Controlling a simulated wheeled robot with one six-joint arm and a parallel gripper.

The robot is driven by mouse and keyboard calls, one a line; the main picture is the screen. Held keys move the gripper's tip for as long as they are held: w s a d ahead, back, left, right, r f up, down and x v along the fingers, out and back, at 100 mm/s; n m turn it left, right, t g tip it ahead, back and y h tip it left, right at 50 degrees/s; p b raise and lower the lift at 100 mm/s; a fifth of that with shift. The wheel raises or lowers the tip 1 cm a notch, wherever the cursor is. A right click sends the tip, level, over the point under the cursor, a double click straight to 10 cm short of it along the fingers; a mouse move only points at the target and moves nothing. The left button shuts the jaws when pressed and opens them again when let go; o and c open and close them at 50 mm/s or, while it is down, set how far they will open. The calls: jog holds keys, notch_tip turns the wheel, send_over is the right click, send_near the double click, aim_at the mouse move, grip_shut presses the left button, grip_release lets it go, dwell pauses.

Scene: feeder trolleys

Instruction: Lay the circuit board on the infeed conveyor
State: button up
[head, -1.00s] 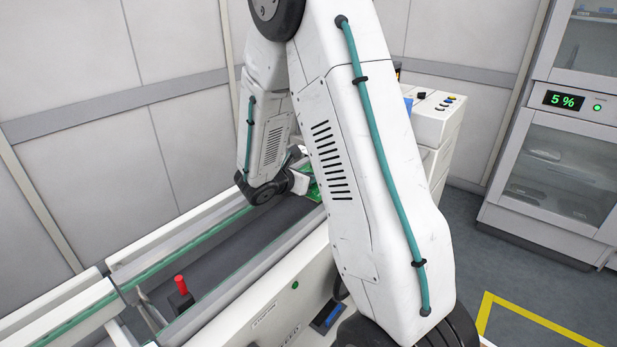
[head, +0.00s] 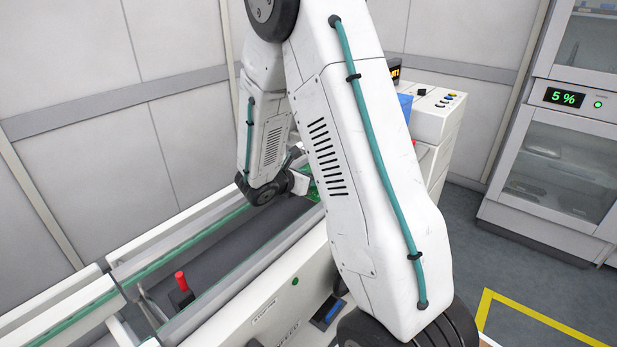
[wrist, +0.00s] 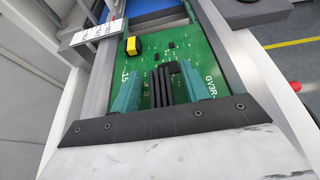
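The green circuit board (wrist: 195,47) lies flat between the conveyor's side rails in the wrist view. It carries a yellow part and a black finned block (wrist: 164,86). My gripper (wrist: 160,85) has its two teal fingers on either side of the finned block, low over the board. Green board shows between the left finger and the block, so the fingers look apart. The right finger is close to the block; whether it touches is unclear. In the head view only a green sliver of the board (head: 313,193) shows; my arm hides the rest. The infeed conveyor (head: 230,250) has a dark belt between rails.
A red button (head: 181,281) stands at the conveyor's near left end. A white control box (head: 437,112) with coloured buttons is behind my arm. A cabinet (head: 560,170) showing 5% stands at right. Grey floor with a yellow line is open between.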

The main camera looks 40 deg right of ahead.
jog(key=shift+a, duration=0.1)
jog(key=v, duration=0.7)
jog(key=shift+a+r, duration=0.15)
jog(key=shift+a, duration=0.15)
jog(key=shift+s+r, duration=0.1)
jog(key=s+a+r+m+g+y, duration=0.35)
jog(key=s+r+m, duration=0.55)
jog(key=s+m, duration=0.3)
jog(key=s+a+r+m+t+y, duration=0.3)
jog(key=s+a+r+m+y, duration=0.2)
jog(key=s+a+y, duration=0.5)
jog(key=s+a+m, duration=0.2)
jog(key=s+a, duration=0.1)
jog(key=a, duration=0.3)
jog(key=shift+s+m, duration=0.3)
jog(key=shift+s, duration=0.05)
